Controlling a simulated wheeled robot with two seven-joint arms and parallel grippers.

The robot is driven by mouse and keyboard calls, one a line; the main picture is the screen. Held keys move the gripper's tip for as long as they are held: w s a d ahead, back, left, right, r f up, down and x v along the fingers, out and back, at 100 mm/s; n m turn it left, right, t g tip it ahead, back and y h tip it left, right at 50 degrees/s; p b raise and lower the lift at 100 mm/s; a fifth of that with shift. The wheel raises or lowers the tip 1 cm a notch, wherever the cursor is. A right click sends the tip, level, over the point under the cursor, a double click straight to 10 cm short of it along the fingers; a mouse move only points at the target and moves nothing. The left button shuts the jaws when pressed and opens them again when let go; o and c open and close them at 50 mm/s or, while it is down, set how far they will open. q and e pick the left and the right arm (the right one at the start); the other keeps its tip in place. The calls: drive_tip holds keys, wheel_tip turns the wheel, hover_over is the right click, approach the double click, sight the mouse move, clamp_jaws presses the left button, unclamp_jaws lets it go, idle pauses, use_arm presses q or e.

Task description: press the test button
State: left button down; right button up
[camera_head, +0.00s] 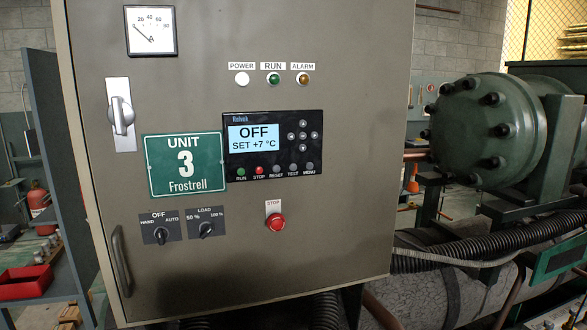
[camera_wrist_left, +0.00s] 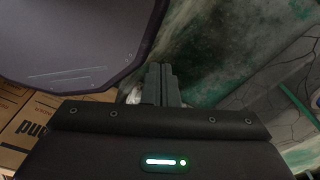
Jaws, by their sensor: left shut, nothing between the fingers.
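The test button (camera_head: 293,167) is a small grey button in the bottom row of the black controller (camera_head: 273,145), above the label TEST. The controller's screen (camera_head: 254,138) reads OFF and SET +7 °C. The controller is mounted on the grey-brown cabinet door, right of the green UNIT 3 sign (camera_head: 186,164). My left gripper (camera_wrist_left: 160,70) is shut and empty in the left wrist view, away from the controller. Neither gripper shows in the head view.
A red STOP button (camera_head: 276,222) sits below the controller, with two rotary switches (camera_head: 206,229) to its left. A door handle (camera_head: 120,262) is at the lower left. A green compressor (camera_head: 488,130) with bolts stands to the right. Cardboard boxes (camera_wrist_left: 28,125) show in the left wrist view.

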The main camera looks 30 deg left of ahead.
use_arm(q)
drive_tip(key=w+a+r+m+t+p, duration=0.1)
drive_tip(key=w+r, duration=0.5)
drive_tip(key=w, duration=0.4)
drive_tip(key=w+r+m+t+p, duration=0.1)
drive_tip(key=w+r+t, duration=0.1)
drive_tip(key=w+r, duration=0.65)
drive_tip(key=w+r+m+t+y+p, duration=0.1)
drive_tip(key=w+r+t+p, duration=0.1)
drive_tip(key=w+r, duration=1.25)
drive_tip(key=w+a+r+m+t, duration=0.1)
drive_tip(key=w+r+m+t, duration=0.2)
drive_tip(key=r, duration=0.9)
drive_tip(key=w+r+m+t+y+p, duration=0.1)
drive_tip(key=w+r+m+t, duration=0.2)
drive_tip(key=r, duration=1)
drive_tip(key=w+a+r+m+t, duration=0.1)
drive_tip(key=w+r+t, duration=0.3)
drive_tip(key=r, duration=0.8)
wheel_tip(320, 180, up, 25)
drive_tip(key=s+m+t+y+p, duration=0.1)
drive_tip(key=m+t+y, duration=0.1)
drive_tip(key=m+t, duration=0.4)
drive_tip(key=shift+s+a+m+t, duration=0.3)
drive_tip(key=shift+s+a+m, duration=0.1)
drive_tip(key=shift+m, duration=0.3)
drive_tip(key=shift+w+a, duration=0.1)
